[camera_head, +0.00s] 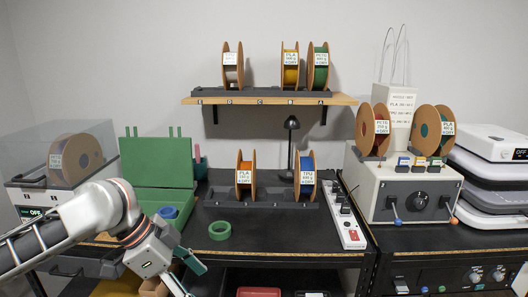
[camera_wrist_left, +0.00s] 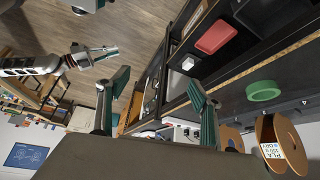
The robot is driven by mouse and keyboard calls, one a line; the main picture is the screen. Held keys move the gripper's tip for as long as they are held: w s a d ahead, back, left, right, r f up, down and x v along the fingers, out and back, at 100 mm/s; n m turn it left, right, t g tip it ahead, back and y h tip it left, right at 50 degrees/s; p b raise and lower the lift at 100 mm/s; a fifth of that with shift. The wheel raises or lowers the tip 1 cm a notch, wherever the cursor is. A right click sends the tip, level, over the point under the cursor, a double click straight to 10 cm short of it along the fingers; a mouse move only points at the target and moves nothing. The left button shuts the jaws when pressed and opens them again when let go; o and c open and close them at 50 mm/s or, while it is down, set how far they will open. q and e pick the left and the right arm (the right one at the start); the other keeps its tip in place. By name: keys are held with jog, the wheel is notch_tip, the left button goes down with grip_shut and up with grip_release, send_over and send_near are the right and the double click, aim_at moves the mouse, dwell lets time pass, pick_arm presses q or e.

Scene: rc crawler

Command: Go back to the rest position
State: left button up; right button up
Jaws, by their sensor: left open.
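My left gripper (camera_head: 188,274) is at the lower left of the head view, in front of the bench's front edge and below the bench top. In the left wrist view its two teal fingers (camera_wrist_left: 158,88) stand wide apart with nothing between them. My right arm is outside the head view. In the left wrist view an arm with a gripper (camera_wrist_left: 100,55), which looks like my right one, reaches in from the left over the wooden floor; its jaw opening is too small to judge.
A green box (camera_head: 157,170) and a green ring (camera_head: 220,230) are on the black bench (camera_head: 270,240). Filament spools (camera_head: 245,175) stand behind the ring, with more on the shelf (camera_head: 345,99). A dryer box (camera_head: 70,160) is left, a control unit (camera_head: 400,190) right. The bench middle is clear.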

pick_arm(q)
jog(key=d+f+n+t+h, duration=0.2)
jog(key=d+f+n+t, duration=0.15)
jog(key=f, duration=0.55)
jog(key=d+f+n+t+h, duration=0.1)
jog(key=d+f+n+t, duration=0.25)
jog(key=f, duration=0.55)
jog(key=s+a+f+n+t+y, duration=0.2)
jog(key=s+a+f+n+y, duration=0.2)
jog(key=s+a+f, duration=0.9)
notch_tip(320, 180, down, 2)
jog(key=shift+s+f+y, duration=0.15)
jog(key=shift+s+y, duration=0.9)
jog(key=shift+y, duration=0.05)
